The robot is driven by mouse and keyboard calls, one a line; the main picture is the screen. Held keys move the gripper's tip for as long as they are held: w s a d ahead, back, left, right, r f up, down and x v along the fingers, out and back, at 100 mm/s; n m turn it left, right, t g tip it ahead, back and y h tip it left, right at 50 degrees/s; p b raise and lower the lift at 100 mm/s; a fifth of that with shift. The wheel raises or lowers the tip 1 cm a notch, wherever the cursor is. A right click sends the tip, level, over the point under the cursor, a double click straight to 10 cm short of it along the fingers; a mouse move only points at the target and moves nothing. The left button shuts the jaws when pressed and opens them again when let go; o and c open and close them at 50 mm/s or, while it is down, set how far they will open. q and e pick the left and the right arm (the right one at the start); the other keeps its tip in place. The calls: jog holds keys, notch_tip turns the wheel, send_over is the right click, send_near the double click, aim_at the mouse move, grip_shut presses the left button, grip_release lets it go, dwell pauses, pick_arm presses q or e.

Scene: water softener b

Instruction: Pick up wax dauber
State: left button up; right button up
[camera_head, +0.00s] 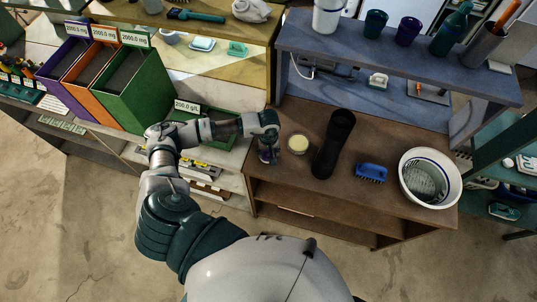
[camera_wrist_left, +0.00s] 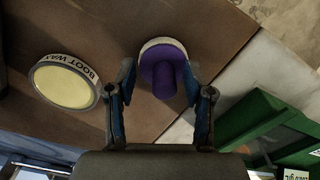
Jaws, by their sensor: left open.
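The wax dauber (camera_wrist_left: 163,64), with a purple round body and knob and a pale rim, stands on the brown counter (camera_wrist_left: 105,25) in the left wrist view. In the head view, only a small part of the dauber (camera_head: 267,157) shows below my left gripper (camera_head: 268,147). In the left wrist view my left gripper (camera_wrist_left: 160,78) is open, with one finger on each side of the purple knob. Whether a finger touches it, I cannot tell. My right gripper is not in view.
A boot wax tin (camera_head: 298,144) lies just right of the dauber. A green bin (camera_head: 228,124) is to the left. A shelf (camera_head: 400,62) rises behind.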

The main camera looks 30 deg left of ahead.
aim_at(268, 152)
pick_arm(q)
jog(key=shift+a, duration=0.4)
grip_shut()
jog(key=shift+d+r, duration=0.1)
jog(key=shift+d, duration=0.05)
jog(key=shift+r+b, duration=0.35)
jog(key=shift+r, duration=0.25)
jog(key=shift+s+d+r+b, duration=0.1)
jog(key=shift+d+r+b, duration=0.1)
jog(key=shift+r+b, duration=0.6)
jog(key=s+d+r+b, duration=0.2)
jog(key=s+d+b, duration=0.1)
jog(key=s+d, duration=0.7)
jog(key=shift+s+d, duration=0.25)
jog(key=shift+s, duration=0.55)
jog(key=c, duration=0.6)
grip_release()
jog(key=shift+a, duration=0.1)
jog(key=shift+c, duration=0.2)
grip_shut()
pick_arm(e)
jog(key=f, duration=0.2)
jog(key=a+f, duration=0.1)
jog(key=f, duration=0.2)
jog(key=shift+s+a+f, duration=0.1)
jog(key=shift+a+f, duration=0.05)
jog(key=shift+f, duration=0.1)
